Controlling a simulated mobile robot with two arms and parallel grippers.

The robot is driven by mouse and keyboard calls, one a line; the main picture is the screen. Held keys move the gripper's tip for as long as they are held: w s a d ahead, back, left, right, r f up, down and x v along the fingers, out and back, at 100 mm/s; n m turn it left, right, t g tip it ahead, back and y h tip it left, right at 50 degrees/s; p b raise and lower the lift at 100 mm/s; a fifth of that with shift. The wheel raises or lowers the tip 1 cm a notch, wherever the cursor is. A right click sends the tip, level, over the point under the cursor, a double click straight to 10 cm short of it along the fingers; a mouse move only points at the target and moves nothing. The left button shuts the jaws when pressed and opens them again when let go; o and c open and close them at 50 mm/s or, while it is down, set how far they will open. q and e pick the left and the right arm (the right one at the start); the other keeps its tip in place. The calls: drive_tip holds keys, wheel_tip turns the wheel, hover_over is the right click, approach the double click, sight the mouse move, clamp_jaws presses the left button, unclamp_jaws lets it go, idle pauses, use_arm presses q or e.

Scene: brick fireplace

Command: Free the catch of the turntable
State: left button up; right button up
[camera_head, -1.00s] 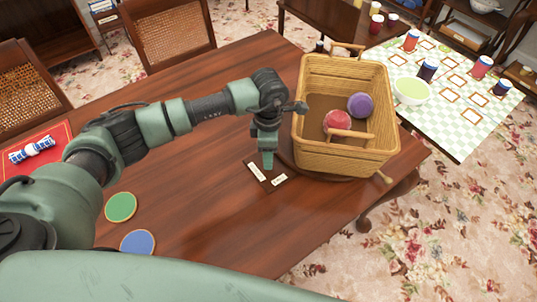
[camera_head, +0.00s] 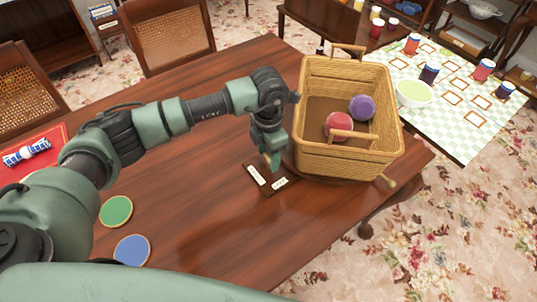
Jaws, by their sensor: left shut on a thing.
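The turntable (camera_head: 345,181) is a dark round board on the table, mostly hidden under a wicker basket (camera_head: 345,160). A small dark plate with two white labels (camera_head: 256,175) lies at its left front edge; the label writing is too small to read. My left gripper (camera_head: 272,165) points down just behind this plate, beside the basket's left side. It is shut on a small tan piece that looks like the catch (camera_head: 267,159), mostly hidden by the fingers. A light wooden handle (camera_head: 387,182) sticks out at the turntable's right. My right gripper is not in view.
The basket holds a red ball (camera_head: 339,124) and a purple ball (camera_head: 361,107). A green coaster (camera_head: 116,211) and a blue coaster (camera_head: 132,249) lie at the table's front left. A checkered table (camera_head: 455,125) with jars stands at the right. The table's middle is clear.

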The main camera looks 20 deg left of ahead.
use_arm(q)
drive_tip(key=shift+r, duration=0.1)
drive_tip(key=o, duration=1.4)
drive_tip(key=shift+r+b, duration=0.6)
drive_tip(key=shift+r, duration=3.3)
